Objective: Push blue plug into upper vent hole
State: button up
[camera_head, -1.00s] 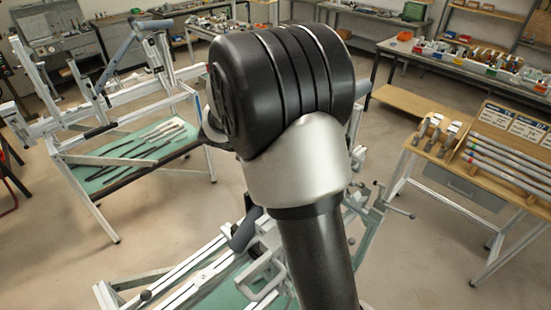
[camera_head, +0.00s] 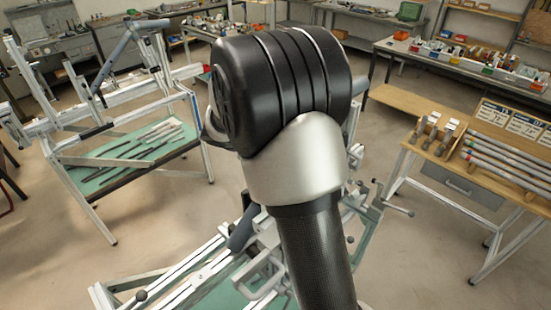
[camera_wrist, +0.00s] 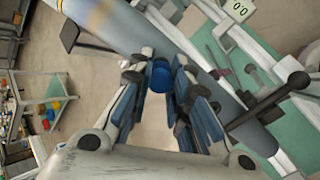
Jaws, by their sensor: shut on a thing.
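The blue plug (camera_wrist: 162,78) shows in the wrist view as a short blue cylinder. My gripper (camera_wrist: 160,72) is shut on it, with one finger on each side. Just beyond the plug is a blue-grey tube (camera_wrist: 118,25) that runs diagonally across the wrist view. I cannot tell whether the plug touches the tube. No vent hole can be made out; the fingers and plug cover part of the tube. In the head view my own arm hides the gripper and the plug.
A metal jig (camera_head: 215,265) with clamps stands over a green surface below my arm. A second frame stand (camera_head: 110,125) with a green tray is at left. A wooden bench (camera_head: 480,180) with tubes stands at right. Open floor (camera_head: 400,265) lies between.

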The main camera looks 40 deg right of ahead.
jog(key=shift+d+f, duration=0.2)
jog(key=shift+f, duration=0.05)
jog(key=o, duration=0.8)
jog(key=shift+o, duration=0.2)
jog(key=shift+r, duration=0.1)
jog(key=v, duration=1.2)
